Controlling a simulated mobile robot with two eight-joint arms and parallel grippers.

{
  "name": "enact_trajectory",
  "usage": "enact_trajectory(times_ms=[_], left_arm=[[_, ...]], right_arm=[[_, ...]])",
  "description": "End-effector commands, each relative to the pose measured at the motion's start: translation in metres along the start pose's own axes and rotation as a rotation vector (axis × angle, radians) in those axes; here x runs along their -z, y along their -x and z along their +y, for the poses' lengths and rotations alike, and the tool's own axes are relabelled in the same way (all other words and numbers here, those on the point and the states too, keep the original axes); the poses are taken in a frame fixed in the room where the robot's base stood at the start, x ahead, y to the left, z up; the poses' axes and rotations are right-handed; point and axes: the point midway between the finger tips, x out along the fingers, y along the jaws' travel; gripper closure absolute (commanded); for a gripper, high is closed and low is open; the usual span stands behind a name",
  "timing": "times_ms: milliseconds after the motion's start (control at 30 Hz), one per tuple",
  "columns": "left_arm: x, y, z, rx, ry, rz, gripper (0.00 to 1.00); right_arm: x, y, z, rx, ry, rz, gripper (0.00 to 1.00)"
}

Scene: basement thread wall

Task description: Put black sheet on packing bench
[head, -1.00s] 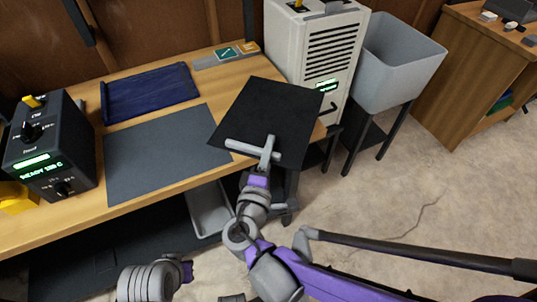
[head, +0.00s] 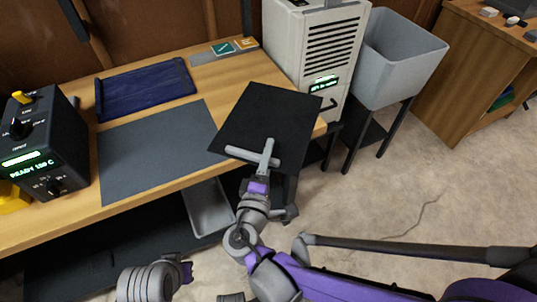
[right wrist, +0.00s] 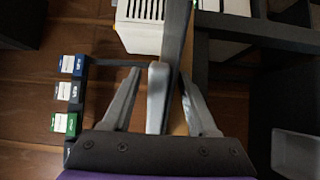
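A black sheet (head: 272,115) is in the head view, tilted, over the front right corner of a wooden bench (head: 150,195). No label shows whether this is the packing bench. My right gripper (head: 264,155) is at the sheet's near edge, by a light grey bar, and appears shut on the sheet. In the right wrist view the sheet (right wrist: 178,40) is nearly edge-on between the fingers (right wrist: 160,90). Whether the sheet touches the bench top is unclear. My left gripper is not visible; only part of that arm shows at the bottom.
A white vented machine (head: 315,55) and a grey bin (head: 400,60) stand right. Another wooden desk (head: 480,70) is farther right.

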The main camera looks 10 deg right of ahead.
Motion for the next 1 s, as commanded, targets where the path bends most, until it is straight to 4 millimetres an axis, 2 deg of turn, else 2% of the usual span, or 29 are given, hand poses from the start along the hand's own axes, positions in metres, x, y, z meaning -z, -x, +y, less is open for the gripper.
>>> enact_trajectory(times_ms=[267,367,700,800,1000], left_arm=[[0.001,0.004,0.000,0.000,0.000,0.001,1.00],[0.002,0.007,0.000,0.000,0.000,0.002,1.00],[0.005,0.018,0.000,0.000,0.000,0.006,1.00],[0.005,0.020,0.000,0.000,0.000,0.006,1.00],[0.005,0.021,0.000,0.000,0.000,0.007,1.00]], right_arm=[[0.000,0.003,0.005,0.000,-0.001,0.001,0.41],[0.001,0.018,0.005,0.000,-0.001,0.004,0.41],[0.002,0.091,0.005,0.000,-0.002,0.006,0.41],[0.001,0.106,0.004,0.000,-0.001,0.005,0.41],[0.000,0.119,0.004,0.000,0.000,0.001,0.41]])
